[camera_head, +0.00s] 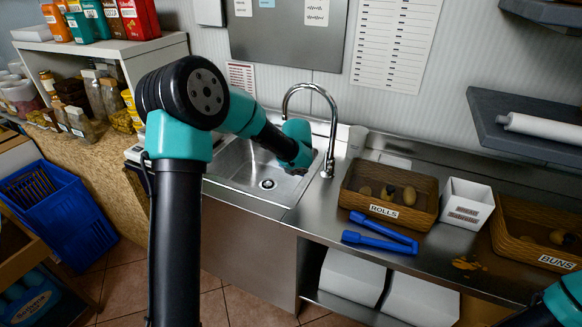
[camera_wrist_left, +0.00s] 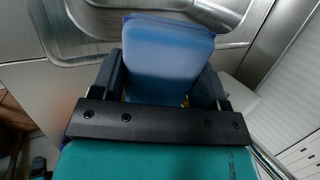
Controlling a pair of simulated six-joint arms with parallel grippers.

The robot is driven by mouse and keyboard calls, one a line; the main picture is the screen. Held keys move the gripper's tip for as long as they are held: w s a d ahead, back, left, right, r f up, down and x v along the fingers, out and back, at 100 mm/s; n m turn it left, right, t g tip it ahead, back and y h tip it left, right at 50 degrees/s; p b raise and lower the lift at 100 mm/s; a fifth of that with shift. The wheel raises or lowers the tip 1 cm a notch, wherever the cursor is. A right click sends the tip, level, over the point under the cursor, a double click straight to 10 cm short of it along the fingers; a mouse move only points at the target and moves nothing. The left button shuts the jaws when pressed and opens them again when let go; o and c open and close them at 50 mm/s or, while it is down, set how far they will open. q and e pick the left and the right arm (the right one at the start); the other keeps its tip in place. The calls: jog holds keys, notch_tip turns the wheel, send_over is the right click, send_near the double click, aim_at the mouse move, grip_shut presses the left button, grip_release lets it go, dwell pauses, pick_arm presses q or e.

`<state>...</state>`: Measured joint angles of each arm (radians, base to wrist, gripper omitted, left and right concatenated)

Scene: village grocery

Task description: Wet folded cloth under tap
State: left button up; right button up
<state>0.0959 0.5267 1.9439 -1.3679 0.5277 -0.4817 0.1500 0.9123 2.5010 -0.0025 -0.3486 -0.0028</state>
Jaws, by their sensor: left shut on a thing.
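My left gripper (camera_wrist_left: 162,68) is shut on a blue folded cloth (camera_wrist_left: 170,42), which sits between its two dark fingers in the left wrist view. In the head view my left arm reaches over the steel sink (camera_head: 228,166), with its wrist at the basin's right side, close to the chrome tap (camera_head: 330,120). The arm hides the cloth and fingers there. I cannot see any water running or whether the cloth is wet.
Right of the tap are a rolls basket (camera_head: 424,209), blue tongs (camera_head: 384,229), a white box (camera_head: 465,207) and a buns basket (camera_head: 517,248). Crumbs (camera_head: 466,264) lie on the steel counter. A wall shelf (camera_head: 520,118) overhangs the right. A blue crate (camera_head: 58,203) stands left.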

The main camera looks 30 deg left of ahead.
pick_arm(q)
jog(key=shift+w+a, duration=0.1)
jog(key=shift+w, duration=0.1)
dwell(0.3)
jog(key=w+a+f, duration=0.2)
jog(key=w+a, duration=0.5)
jog(key=w, duration=0.4)
jog(key=shift+w+f, duration=0.35)
jog(key=shift+f, duration=0.05)
dwell(0.6)
pick_arm(e)
jog(key=shift+c, duration=0.4)
